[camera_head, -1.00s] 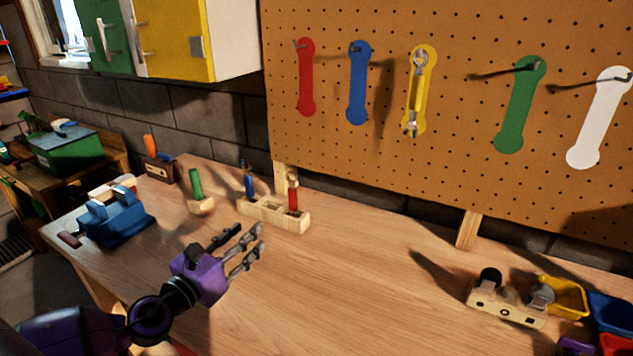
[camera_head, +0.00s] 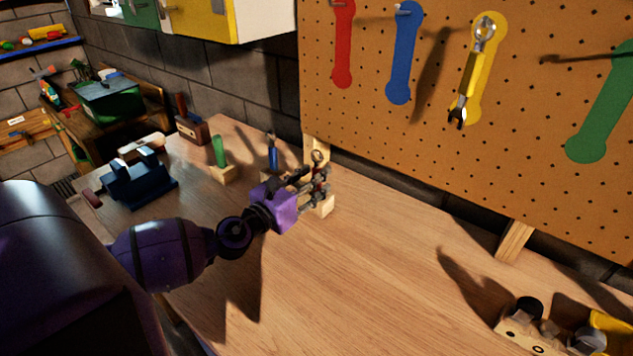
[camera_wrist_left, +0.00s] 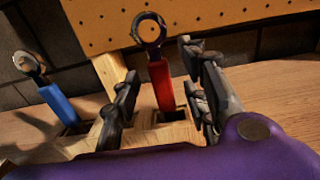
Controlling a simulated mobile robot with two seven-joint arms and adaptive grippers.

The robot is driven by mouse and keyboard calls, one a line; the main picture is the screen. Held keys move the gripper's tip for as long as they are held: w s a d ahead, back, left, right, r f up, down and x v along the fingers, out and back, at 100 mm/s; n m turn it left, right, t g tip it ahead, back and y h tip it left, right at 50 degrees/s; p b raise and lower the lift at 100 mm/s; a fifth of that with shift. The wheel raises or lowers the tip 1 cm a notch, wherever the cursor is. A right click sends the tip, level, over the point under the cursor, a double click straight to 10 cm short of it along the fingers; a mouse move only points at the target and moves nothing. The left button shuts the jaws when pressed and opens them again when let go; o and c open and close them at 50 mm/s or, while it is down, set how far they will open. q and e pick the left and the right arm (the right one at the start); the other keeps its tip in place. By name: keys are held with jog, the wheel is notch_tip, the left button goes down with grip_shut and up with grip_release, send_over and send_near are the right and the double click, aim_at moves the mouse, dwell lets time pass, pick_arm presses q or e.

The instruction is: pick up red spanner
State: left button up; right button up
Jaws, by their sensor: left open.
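The red spanner (camera_wrist_left: 160,85) stands upright in a slot of a wooden holder block (camera_wrist_left: 175,132), ring end up, in the left wrist view. In the head view its ring top (camera_head: 317,157) shows above my left gripper (camera_head: 318,184), which covers most of the handle and block. My left gripper is open in the left wrist view (camera_wrist_left: 163,80), with one finger on each side of the red handle. Gaps show between the fingers and the handle. My right gripper is not in view.
A green-handled tool (camera_head: 219,150) and a blue vise-like object (camera_head: 140,185) are further left. The pegboard (camera_head: 400,130) rises behind. The bench front is clear.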

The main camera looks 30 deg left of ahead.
pick_arm(q)
jog(key=shift+w+d, duration=0.1)
jog(key=shift+w, duration=1)
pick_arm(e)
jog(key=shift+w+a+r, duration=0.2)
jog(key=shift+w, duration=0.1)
pick_arm(q)
grip_shut()
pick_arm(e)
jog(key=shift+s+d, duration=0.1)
